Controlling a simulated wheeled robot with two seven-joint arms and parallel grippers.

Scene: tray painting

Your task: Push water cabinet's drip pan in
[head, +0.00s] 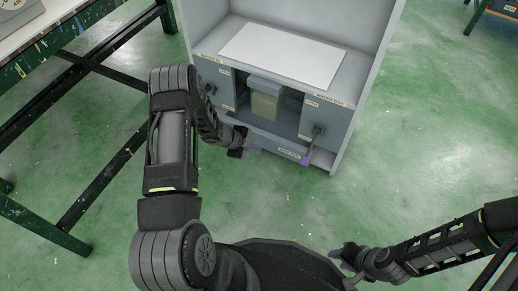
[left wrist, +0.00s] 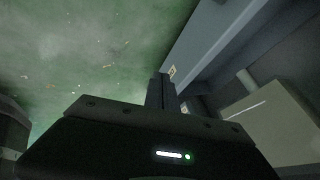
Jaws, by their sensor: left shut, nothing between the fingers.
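The water cabinet (head: 350,70) stands at the top centre of the head view. Its drip pan (head: 275,145) is the low grey front with a small label, under the open bay; how far it sticks out is hard to tell. My left gripper (head: 246,152) is shut and empty, low at the left end of the pan's front. In the left wrist view its closed fingers (left wrist: 163,92) point at a grey labelled edge of the cabinet; contact cannot be told. My right gripper (head: 344,260) is low over the floor, away from the cabinet; its opening is unclear.
A grey-beige container (head: 265,102) stands in the bay, also in the left wrist view (left wrist: 270,130). A white sheet (head: 285,55) lies on the shelf. A green-framed table (head: 75,115) stands left. Floor right is clear.

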